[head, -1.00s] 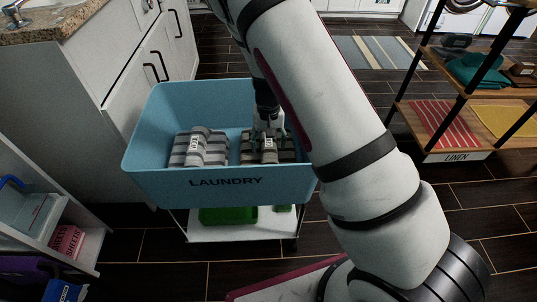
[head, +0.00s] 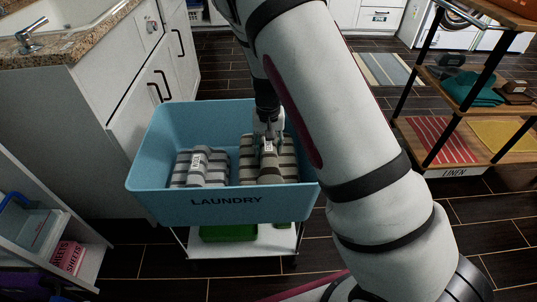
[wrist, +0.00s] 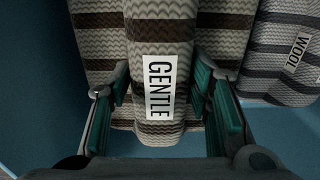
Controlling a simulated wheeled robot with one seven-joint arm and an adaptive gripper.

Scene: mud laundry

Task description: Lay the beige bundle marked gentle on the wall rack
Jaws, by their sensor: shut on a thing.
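The beige bundle marked gentle (head: 268,165) has brown stripes and is in the blue laundry bin, at the right side. Its white GENTLE label shows in the wrist view (wrist: 160,86). My gripper (head: 268,128) comes down from above and is shut on this bundle, with a teal-padded finger on each side of its raised middle roll in the wrist view (wrist: 160,105). The wall rack (head: 455,160) is at the right, with wooden shelves on black posts. Its lower shelf has a LINEN label and holds red striped and yellow cloths.
The blue bin (head: 225,205), marked LAUNDRY, stands on a white cart (head: 245,245). A grey striped bundle marked wool (head: 200,167) lies left of the held one. Teal cloth (head: 470,88) lies on a higher rack shelf. White cabinets stand behind left; a white shelf unit is front left.

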